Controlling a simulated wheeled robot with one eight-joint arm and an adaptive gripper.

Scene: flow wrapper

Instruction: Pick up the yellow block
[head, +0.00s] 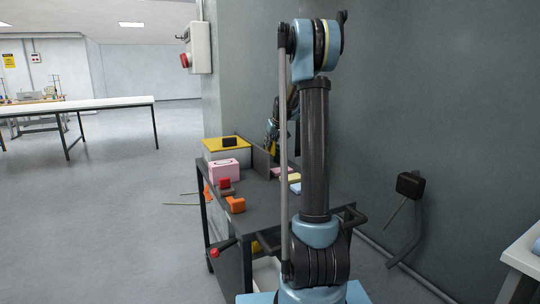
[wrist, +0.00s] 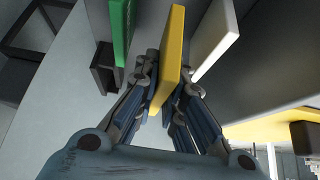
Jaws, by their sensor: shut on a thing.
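The yellow block (wrist: 170,50) is a flat, upright slab in the middle of the wrist view. My gripper (wrist: 167,82) is shut on it, with one finger on each side of its lower part.
A green slab (wrist: 122,28) is left of the block and a white slab (wrist: 216,38) right, both close. The dark cart (head: 258,205) carries a yellow-topped box (head: 227,156), a pink box (head: 224,171) and orange pieces (head: 236,205). A wall stands behind.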

